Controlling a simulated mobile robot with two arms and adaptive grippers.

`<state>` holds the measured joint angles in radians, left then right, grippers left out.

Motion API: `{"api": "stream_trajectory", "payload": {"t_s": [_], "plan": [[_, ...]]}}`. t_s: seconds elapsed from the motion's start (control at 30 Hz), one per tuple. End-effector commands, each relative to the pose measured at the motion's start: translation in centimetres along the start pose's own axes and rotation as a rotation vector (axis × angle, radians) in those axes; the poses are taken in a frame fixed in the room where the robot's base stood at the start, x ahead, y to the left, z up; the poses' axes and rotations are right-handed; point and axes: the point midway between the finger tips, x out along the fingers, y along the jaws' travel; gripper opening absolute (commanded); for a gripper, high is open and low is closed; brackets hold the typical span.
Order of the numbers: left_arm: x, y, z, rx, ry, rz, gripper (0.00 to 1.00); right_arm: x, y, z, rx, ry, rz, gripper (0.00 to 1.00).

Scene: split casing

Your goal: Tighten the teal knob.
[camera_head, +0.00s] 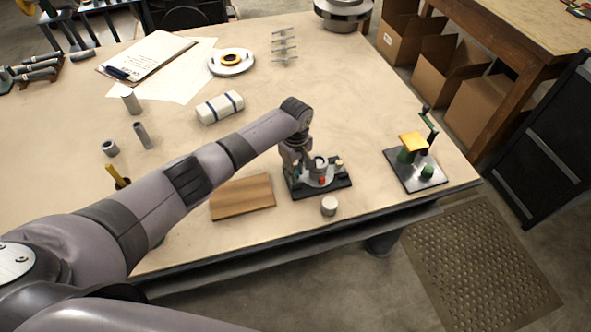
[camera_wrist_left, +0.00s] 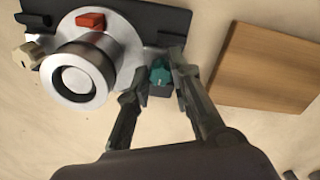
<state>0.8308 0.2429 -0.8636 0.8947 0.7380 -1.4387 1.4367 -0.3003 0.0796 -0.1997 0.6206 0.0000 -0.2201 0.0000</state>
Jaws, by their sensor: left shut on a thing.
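The teal knob (camera_wrist_left: 160,74) shows in the left wrist view at the edge of a black base plate. My left gripper (camera_wrist_left: 158,68) has its two fingers on either side of the knob and is shut on it. In the head view my left gripper (camera_head: 294,150) points down at the left side of the casing fixture (camera_head: 338,182), and the arm hides the knob there. The fixture holds a round metal casing (camera_wrist_left: 82,80) with a red block (camera_wrist_left: 90,21) and a beige knob (camera_wrist_left: 27,55). My right gripper is not in view.
A second fixture with a green lever (camera_head: 416,165) stands to the right. A white rolled cloth (camera_head: 220,107) lies behind the arm. Bare tabletop lies behind the fixture.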

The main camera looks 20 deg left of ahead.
Motion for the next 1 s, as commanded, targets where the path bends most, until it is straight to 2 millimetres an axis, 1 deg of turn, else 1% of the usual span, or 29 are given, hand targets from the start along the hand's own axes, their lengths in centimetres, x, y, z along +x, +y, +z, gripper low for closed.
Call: {"api": "stream_trajectory", "payload": {"t_s": [0.03,0.2,0.23,0.47,0.67,0.87,1.0], "plan": [[0.0,0.0,0.0,0.000,0.000,0.000,0.12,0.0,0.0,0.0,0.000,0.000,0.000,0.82],[0.0,0.0,0.0,0.000,0.000,0.000,0.01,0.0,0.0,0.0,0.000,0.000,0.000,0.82],[0.0,0.0,0.0,0.000,0.000,0.000,0.00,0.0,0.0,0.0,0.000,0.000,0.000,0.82],[0.0,0.0,0.0,0.003,0.000,0.000,0.00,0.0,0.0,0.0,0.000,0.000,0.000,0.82],[-0.1,0.0,0.0,0.048,0.000,-0.001,0.00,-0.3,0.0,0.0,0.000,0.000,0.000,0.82],[-0.1,-0.1,0.0,0.167,-0.001,-0.001,0.00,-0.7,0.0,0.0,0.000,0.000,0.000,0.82],[-0.1,-0.1,0.0,0.288,-0.002,-0.001,0.00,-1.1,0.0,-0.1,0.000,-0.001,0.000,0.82]]}}
